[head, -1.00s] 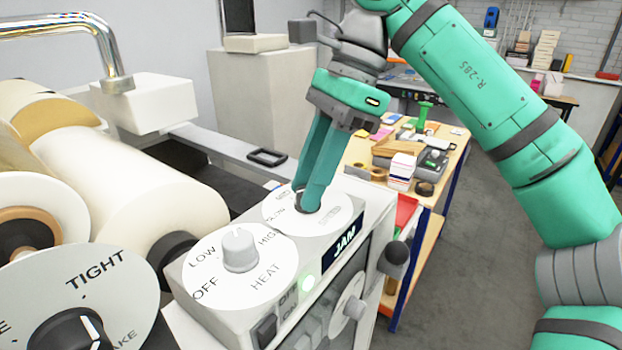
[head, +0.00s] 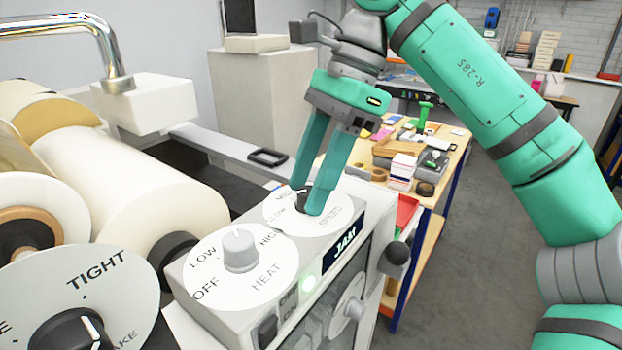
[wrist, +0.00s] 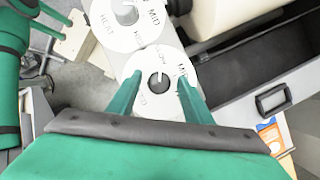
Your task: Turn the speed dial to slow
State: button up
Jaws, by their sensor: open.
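The speed dial is a white disc (head: 325,221) with a dark knob on the top of the machine's control box, and it also shows in the wrist view (wrist: 146,105). The lettering SLOW, MID and SPEED is partly readable around it. In the wrist view the knob (wrist: 158,80) has a pale pointer line aimed toward the upper side, near the SLOW lettering. My gripper (head: 308,200) is open, its two green fingers apart on either side of the knob. In the wrist view the fingers (wrist: 158,92) stand clear of the knob.
The heat dial (head: 240,250) sits just in front of the speed dial. A JAM panel (head: 345,245) and a dark ball-ended lever (head: 396,254) are on the box's side. Large cream rollers (head: 130,180) lie to the left. A cluttered workbench (head: 452,165) stands behind.

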jog(key=v, duration=0.7)
jog(key=shift+r, duration=0.2)
jog(key=shift+w, duration=0.15)
